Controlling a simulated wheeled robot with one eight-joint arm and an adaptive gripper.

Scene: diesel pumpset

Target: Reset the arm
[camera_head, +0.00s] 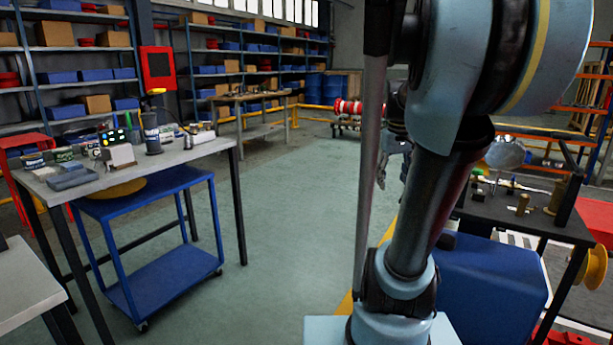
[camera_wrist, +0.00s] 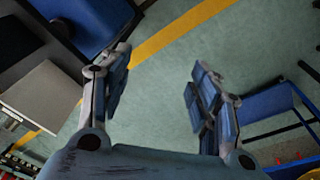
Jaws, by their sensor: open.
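My gripper (camera_wrist: 160,92) shows in the wrist view with its two fingers well apart and nothing between them. Below it is green floor with a yellow line. In the head view my arm stands upright right of the middle, and the gripper is mostly hidden behind it; a small grey part of it (camera_head: 383,168) shows at the arm's left side. It hangs over the open floor, apart from the tables.
A grey workbench (camera_head: 190,155) with small items stands at left, with a blue cart (camera_head: 160,270) under it. A dark table (camera_head: 535,222) with metal parts and a blue box (camera_head: 490,280) are close on the right. The middle floor (camera_head: 285,230) is clear.

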